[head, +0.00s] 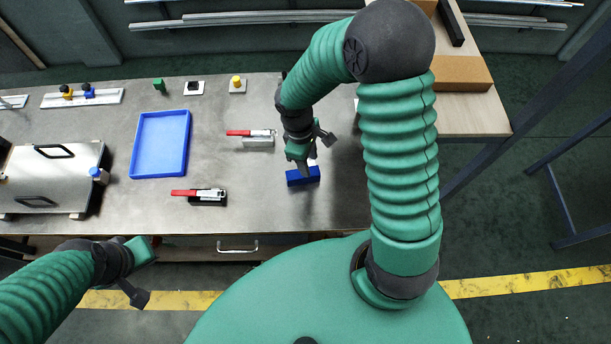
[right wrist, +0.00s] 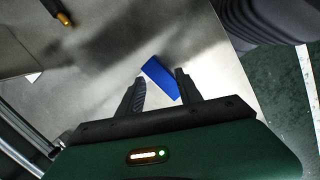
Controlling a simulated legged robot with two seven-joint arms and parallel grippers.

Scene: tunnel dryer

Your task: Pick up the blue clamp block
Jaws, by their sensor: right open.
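The blue clamp block (head: 303,176) lies on the grey metal table (head: 255,205), near its front right part. My right gripper (head: 305,164) is just above the block in the head view and hides part of its top. In the right wrist view the block (right wrist: 160,79) shows between and beyond the two open fingers (right wrist: 158,88), set at a slant to them. The fingers look empty; I cannot tell if they touch the block. My left gripper (head: 146,270) is off the front edge of the table at lower left, away from the block; its jaw state is unclear.
A blue tray (head: 135,165) and a metal box with black handles (head: 50,180) stand further left. A wooden table with a cardboard box (head: 460,73) is at the right. The table is clear around the block.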

